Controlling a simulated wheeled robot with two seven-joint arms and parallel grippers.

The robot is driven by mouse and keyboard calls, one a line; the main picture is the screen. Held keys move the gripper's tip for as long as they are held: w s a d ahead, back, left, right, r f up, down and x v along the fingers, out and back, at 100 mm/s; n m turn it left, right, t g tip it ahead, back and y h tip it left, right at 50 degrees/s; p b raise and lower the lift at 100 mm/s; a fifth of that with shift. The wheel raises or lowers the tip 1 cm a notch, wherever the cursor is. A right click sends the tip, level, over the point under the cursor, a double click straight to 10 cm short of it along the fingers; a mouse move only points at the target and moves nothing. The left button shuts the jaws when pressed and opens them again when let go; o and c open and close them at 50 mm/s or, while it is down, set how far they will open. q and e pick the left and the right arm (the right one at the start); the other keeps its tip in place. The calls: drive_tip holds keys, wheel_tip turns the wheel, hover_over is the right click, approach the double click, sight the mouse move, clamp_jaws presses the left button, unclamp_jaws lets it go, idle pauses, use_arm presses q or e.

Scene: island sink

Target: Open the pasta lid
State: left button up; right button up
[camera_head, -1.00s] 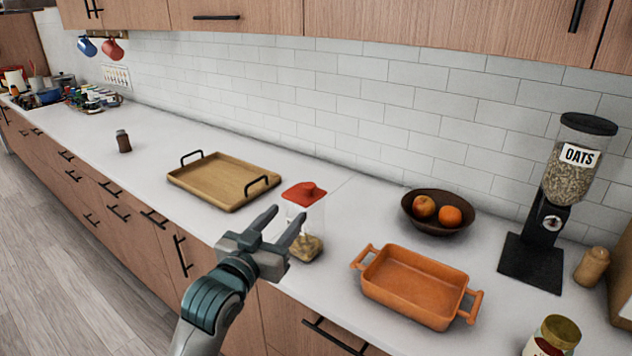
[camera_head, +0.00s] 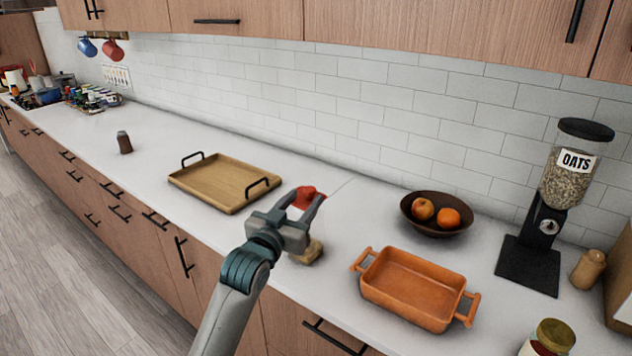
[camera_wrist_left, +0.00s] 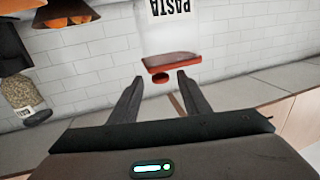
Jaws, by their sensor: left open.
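The pasta jar is a clear container with pasta in its base (camera_head: 309,252), standing on the counter between the wooden tray and the orange baking dish. Its red lid (camera_head: 306,196) is on top. In the left wrist view the picture is upside down; the red lid (camera_wrist_left: 172,63) and the PASTA label (camera_wrist_left: 172,10) show just beyond the fingertips. My left gripper (camera_head: 306,198) is open, with its two fingers on either side of the lid in the head view; it hides much of the jar. In the wrist view the gripper (camera_wrist_left: 157,80) holds nothing. My right gripper is out of view.
A wooden tray (camera_head: 222,184) with black handles is left of the jar. An orange baking dish (camera_head: 408,288) is close on the right. A fruit bowl (camera_head: 437,228) and oats dispenser (camera_head: 545,220) stand farther right. The tiled wall (camera_head: 330,110) rises behind.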

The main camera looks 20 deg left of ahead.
use_arm(q)
drive_tip(key=w, duration=0.2)
drive_tip(key=w+p, duration=0.1)
drive_tip(key=w, duration=0.2)
drive_tip(key=w+d, duration=0.1)
drive_tip(key=w, duration=0.2)
drive_tip(key=shift+w+p, duration=0.15)
drive_tip(key=shift+p, duration=0.2)
drive_tip(key=shift+c, duration=0.3)
clamp_jaws()
drive_tip(key=shift+w, duration=0.1)
